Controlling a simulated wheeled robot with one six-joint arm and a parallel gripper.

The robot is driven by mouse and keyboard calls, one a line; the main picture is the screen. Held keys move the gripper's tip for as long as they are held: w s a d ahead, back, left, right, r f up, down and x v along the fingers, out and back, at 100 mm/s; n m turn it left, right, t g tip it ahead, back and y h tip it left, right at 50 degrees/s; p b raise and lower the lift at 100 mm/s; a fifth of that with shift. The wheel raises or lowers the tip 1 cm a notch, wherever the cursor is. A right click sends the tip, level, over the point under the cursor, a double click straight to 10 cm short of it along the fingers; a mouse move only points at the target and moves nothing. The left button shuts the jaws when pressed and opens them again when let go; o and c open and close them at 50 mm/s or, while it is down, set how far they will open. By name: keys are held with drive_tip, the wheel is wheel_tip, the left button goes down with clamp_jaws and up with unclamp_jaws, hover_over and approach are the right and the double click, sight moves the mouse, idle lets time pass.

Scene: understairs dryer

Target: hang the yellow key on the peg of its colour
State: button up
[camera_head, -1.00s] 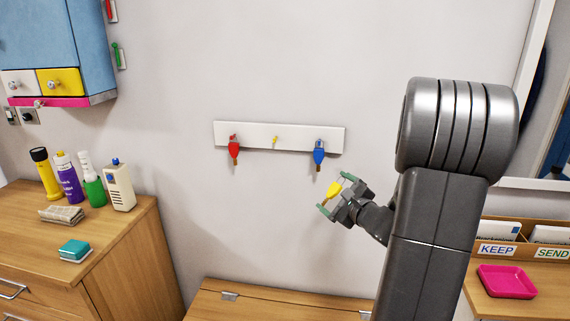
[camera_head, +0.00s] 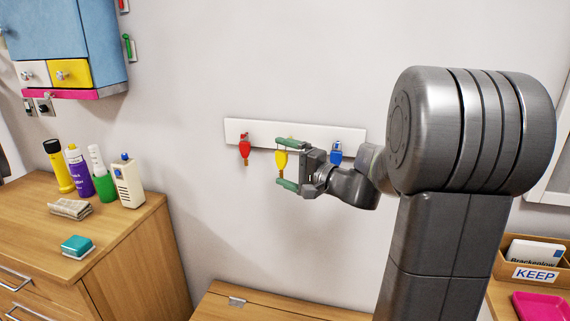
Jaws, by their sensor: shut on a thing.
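The yellow key (camera_head: 281,162) is between the green-tipped fingers of my gripper (camera_head: 287,165), which is shut on it. The key is upright in front of the middle of the white peg rail (camera_head: 258,128). The yellow peg is mostly hidden behind the upper finger and key; a small yellowish spot shows just above the finger. I cannot tell whether the key touches the peg. The red key (camera_head: 244,148) hangs at the left of the rail. The blue key (camera_head: 336,153) hangs at the right, partly hidden by my gripper and wrist.
A wooden dresser (camera_head: 142,222) with several bottles stands at left, below a blue wall cabinet (camera_head: 85,35). A wooden chest top (camera_head: 265,305) lies below the rail. An organiser box (camera_head: 535,272) and pink tray (camera_head: 541,306) are at right. The wall left of the rail is clear.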

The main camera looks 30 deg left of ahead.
drive_tip(key=w, duration=0.2)
drive_tip(key=w+a+f+p, duration=0.1)
drive_tip(key=w, duration=0.1)
drive_tip(key=w+a+p, duration=0.1)
drive_tip(key=w, duration=0.1)
drive_tip(key=shift+w+f, duration=0.2)
drive_tip(key=shift+w+b, duration=0.1)
drive_tip(key=shift+b, duration=0.2)
idle(0.5)
drive_tip(key=shift+r, duration=0.1)
drive_tip(key=o, duration=0.7)
drive_tip(key=d, duration=0.4)
drive_tip(key=s+d+b, duration=0.1)
drive_tip(key=d, duration=0.4)
drive_tip(key=d+b, duration=0.1)
drive_tip(key=d, duration=0.3)
drive_tip(key=shift+s+d, duration=0.2)
drive_tip(key=shift+d, duration=0.15)
